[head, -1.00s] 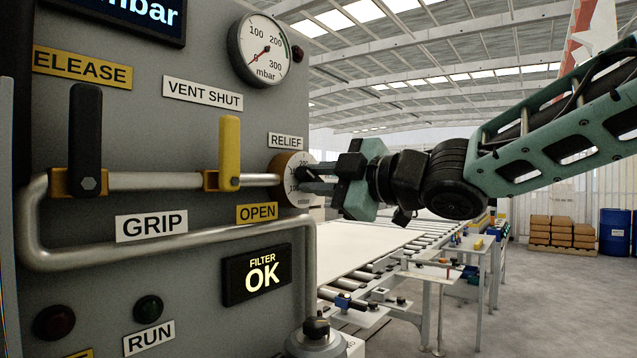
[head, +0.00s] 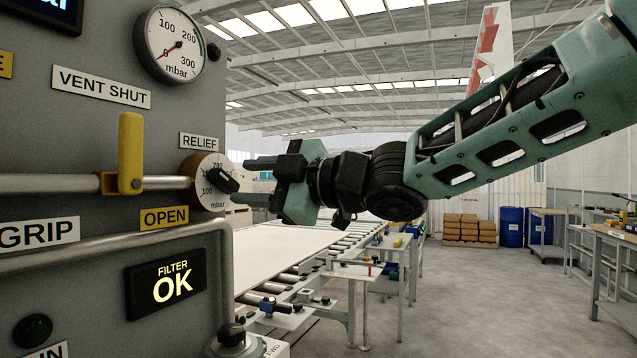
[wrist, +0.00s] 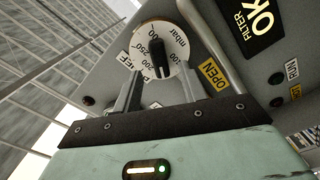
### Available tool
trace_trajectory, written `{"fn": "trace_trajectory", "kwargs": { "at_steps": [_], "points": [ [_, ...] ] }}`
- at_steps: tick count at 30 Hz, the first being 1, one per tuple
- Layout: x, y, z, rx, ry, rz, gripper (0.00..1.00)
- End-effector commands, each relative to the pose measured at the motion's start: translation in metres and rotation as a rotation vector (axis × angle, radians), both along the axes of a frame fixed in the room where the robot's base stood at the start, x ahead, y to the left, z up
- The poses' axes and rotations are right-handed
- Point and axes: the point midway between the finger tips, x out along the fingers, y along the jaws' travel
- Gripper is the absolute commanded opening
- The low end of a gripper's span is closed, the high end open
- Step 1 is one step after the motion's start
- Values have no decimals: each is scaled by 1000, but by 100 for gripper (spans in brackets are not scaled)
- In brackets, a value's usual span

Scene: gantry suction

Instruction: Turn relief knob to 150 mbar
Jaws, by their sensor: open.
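The relief knob (head: 228,181) is a black bar handle on a round white dial (head: 205,196) with an orange-brown rim, under the RELIEF label (head: 199,141). In the head view the bar slants from upper left to lower right. Which number it marks is too small to tell. In the wrist view the knob (wrist: 158,60) stands upright in the picture, centred ahead of the fingers. My gripper (head: 245,182) is open and empty, its fingertips just off the dial face. In the wrist view the open fingers (wrist: 159,88) lie either side below the knob.
A pressure gauge (head: 176,46) above has its red needle near 0. A yellow lever (head: 130,150) and a metal pipe (head: 60,184) lie left of the knob. The FILTER OK display (head: 166,284) is below. A roller conveyor (head: 290,262) runs behind; open floor is at right.

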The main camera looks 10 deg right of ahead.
Motion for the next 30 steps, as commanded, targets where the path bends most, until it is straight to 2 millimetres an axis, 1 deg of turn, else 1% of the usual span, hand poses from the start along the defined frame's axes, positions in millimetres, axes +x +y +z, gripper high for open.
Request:
{"fn": "trace_trajectory", "kwargs": {
  "at_steps": [1, 3, 13, 15, 21, 30],
  "points": [
    [-8, -10, 1, -1, -4, -2, 42],
    [-19, -24, 1, -1, -4, -3, 42],
    [-67, -85, 0, 0, -3, -3, 42],
    [-70, -89, 6, -2, 5, 0, 42],
    [-79, -100, 4, -1, 2, 1, 42],
    [-82, -105, 0, -1, 1, 1, 42]
  ]
}}
